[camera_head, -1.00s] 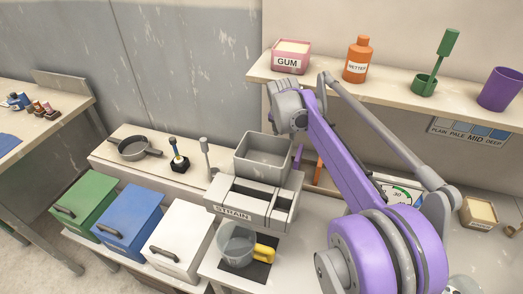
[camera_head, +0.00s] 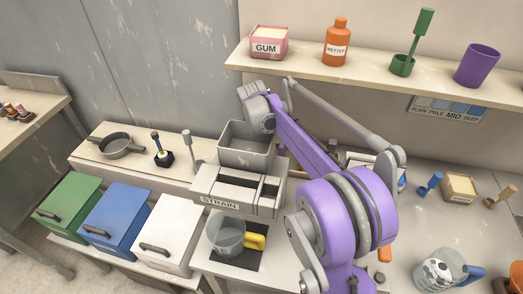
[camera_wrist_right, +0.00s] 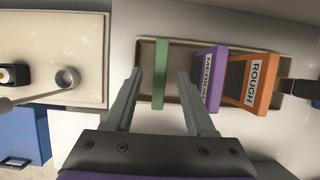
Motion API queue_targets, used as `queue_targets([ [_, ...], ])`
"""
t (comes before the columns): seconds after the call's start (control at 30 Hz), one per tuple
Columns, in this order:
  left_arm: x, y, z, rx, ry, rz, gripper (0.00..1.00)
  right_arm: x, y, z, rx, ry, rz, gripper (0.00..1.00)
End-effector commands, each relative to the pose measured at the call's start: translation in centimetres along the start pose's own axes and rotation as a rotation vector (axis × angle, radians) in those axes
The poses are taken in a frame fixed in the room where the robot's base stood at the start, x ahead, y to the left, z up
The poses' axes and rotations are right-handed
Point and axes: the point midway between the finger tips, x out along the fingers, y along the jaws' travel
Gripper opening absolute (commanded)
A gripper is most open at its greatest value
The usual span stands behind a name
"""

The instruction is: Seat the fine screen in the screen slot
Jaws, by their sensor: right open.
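A green screen (camera_wrist_right: 160,88) stands edge-on in a tray (camera_wrist_right: 146,52) in the right wrist view. Its label is not visible, so I cannot confirm that it is the fine one. A purple MEDIUM screen (camera_wrist_right: 208,80) and an orange ROUGH screen (camera_wrist_right: 250,80) stand to its right. My right gripper (camera_wrist_right: 159,74) is open, with its fingers apart on either side of the green screen's line. In the head view, the grey STRAIN stand (camera_head: 219,201) has dark slots in its top; which is the screen slot is unclear. My left gripper is not in view.
A grey basin (camera_head: 240,157) sits on the stand, and a clear jug (camera_head: 224,237) with a yellow handle stands in front. White (camera_head: 172,228), blue (camera_head: 120,216) and green (camera_head: 68,202) bins are at the left. My right arm covers part of the counter.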

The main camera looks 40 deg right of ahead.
Motion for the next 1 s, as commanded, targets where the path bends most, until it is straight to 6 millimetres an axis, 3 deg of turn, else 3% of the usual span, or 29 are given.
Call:
queue_targets([
  [0.03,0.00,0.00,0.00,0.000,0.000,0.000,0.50,-0.02,0.00,0.00,0.000,0.000,0.000,0.55],
  [0.33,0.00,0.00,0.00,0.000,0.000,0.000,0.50,-0.04,-0.01,0.00,0.001,0.000,0.000,0.01],
  [1.0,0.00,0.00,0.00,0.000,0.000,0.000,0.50,-0.05,0.00,0.01,0.001,0.000,0.000,0.00],
])
